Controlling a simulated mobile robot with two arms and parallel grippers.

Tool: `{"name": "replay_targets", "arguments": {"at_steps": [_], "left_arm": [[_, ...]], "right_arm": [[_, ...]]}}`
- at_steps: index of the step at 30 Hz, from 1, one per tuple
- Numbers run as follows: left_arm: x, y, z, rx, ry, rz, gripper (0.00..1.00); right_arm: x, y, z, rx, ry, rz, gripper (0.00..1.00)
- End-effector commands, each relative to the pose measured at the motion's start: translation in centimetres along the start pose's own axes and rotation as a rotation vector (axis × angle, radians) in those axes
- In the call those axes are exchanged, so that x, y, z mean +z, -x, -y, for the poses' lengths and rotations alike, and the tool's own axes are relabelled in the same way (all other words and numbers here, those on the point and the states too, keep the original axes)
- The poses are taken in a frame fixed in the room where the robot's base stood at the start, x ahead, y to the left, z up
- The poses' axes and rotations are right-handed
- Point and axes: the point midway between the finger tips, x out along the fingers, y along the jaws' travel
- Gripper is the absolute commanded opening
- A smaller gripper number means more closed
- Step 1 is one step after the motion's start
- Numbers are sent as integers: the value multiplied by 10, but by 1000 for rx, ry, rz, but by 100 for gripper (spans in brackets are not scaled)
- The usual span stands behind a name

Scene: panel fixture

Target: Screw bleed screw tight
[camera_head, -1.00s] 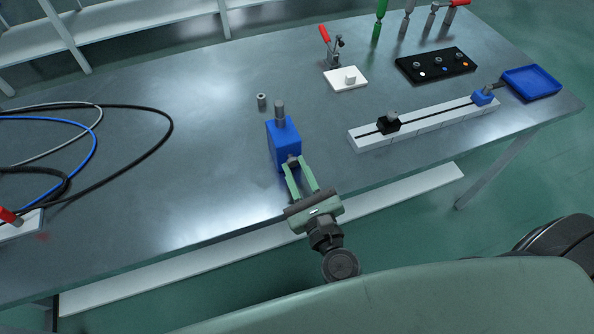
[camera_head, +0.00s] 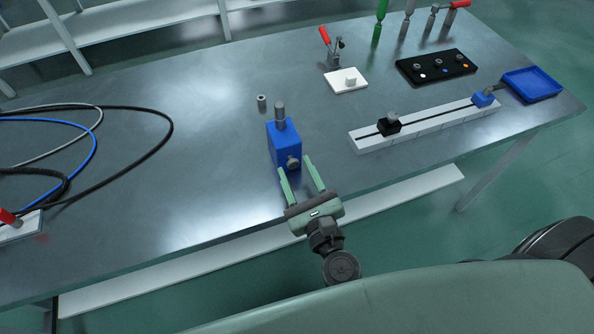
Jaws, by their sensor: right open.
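The blue block (camera_head: 283,143) stands upright near the table's front edge. A grey cylindrical post (camera_head: 280,113) rises from its top. The bleed screw (camera_head: 293,163), as I take it, is a small grey round knob low on the block's front face. My right gripper (camera_head: 297,166) is open, with its green fingers spread in front of the block, one toward each side of the knob. I cannot tell whether a finger touches the block. The knob is not gripped. My left gripper is not in view.
A small grey cylinder (camera_head: 262,101) stands behind the block. A white rail (camera_head: 425,126) with a black slider (camera_head: 388,125) lies to the right. A white plate (camera_head: 345,80), a black panel (camera_head: 436,66) and a blue tray (camera_head: 532,84) are farther back. Cables (camera_head: 90,150) lie at left.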

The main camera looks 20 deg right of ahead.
Motion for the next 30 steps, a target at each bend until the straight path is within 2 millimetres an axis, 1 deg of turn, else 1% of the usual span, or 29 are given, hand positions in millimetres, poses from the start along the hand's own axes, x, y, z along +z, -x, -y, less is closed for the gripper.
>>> {"name": "replay_targets", "arguments": {"at_steps": [2,5,9,12,15,19,30], "left_arm": [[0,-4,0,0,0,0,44],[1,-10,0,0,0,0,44],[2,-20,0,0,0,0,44],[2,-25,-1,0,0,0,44],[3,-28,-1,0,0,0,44],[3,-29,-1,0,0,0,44],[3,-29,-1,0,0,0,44]], "right_arm": [[-2,6,-1,1,1,-1,45],[-4,21,-1,2,1,-2,45],[-5,47,-2,4,0,-3,45],[-4,62,-1,3,2,-2,45],[-3,72,-1,2,-1,-2,45],[-1,77,-1,2,0,-1,45],[0,77,0,1,0,-1,45]]}}
